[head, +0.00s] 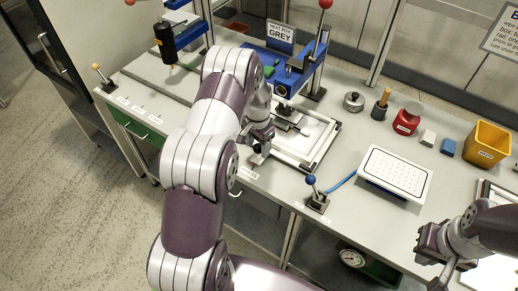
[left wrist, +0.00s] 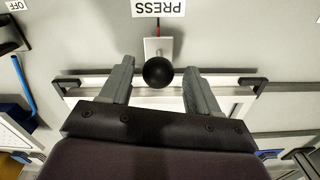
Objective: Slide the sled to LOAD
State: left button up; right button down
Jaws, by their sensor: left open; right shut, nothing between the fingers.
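The sled appears as a pale framed plate (head: 312,145) on the bench in front of the blue press. My left gripper (head: 258,150) is low at its front-left edge, and the arm hides part of it. In the left wrist view, a round black knob (left wrist: 158,72) sits between the two spread fingers of my left gripper (left wrist: 160,78). I cannot tell whether the fingers touch it. A label reading PRESS (left wrist: 158,8) lies just beyond the knob. I cannot make out a LOAD label. My right gripper (head: 432,258) is shut and empty at the lower right.
The blue press (head: 285,72) with a red-knobbed lever stands behind the sled. A blue-knobbed lever (head: 312,185) is to its right, by an OFF label (left wrist: 15,5). A white perforated tray (head: 395,172), a red container (head: 407,118) and a yellow bin (head: 488,145) stand further right.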

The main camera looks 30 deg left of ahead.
pick_arm(q)
notch_tip(320, 180, down, 3)
jog(key=shift+r, duration=0.2)
jog(key=shift+d+f+p, duration=0.15)
jog(key=shift+f+p, duration=0.15)
jog(key=shift+f, duration=0.45)
pick_arm(e)
jog(key=shift+r, duration=0.5)
